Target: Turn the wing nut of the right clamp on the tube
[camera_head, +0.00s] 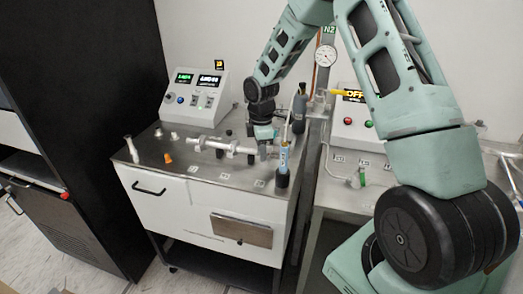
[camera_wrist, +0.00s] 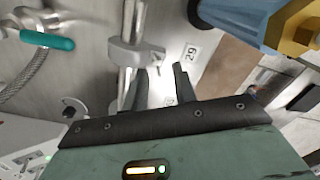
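The metal tube (camera_head: 222,144) lies horizontally on the steel bench top, with light fittings along it. In the wrist view the tube (camera_wrist: 131,20) runs down from the top edge. A pale clamp (camera_wrist: 132,54) sits around it, with a small wing-like part, probably the wing nut (camera_wrist: 157,57), on its right side. My gripper (camera_wrist: 161,75) is open and empty. Its two dark fingers stand apart just below the clamp's wing side; contact cannot be told. In the head view my gripper (camera_head: 264,140) is at the tube's right end and partly hides the clamp there.
A blue cylinder (camera_head: 283,158) stands in a black holder close right of my gripper. A teal-handled valve (camera_wrist: 47,40) with a braided hose is at left in the wrist view. A control box (camera_head: 196,92) stands behind. An orange piece (camera_head: 168,158) lies front left.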

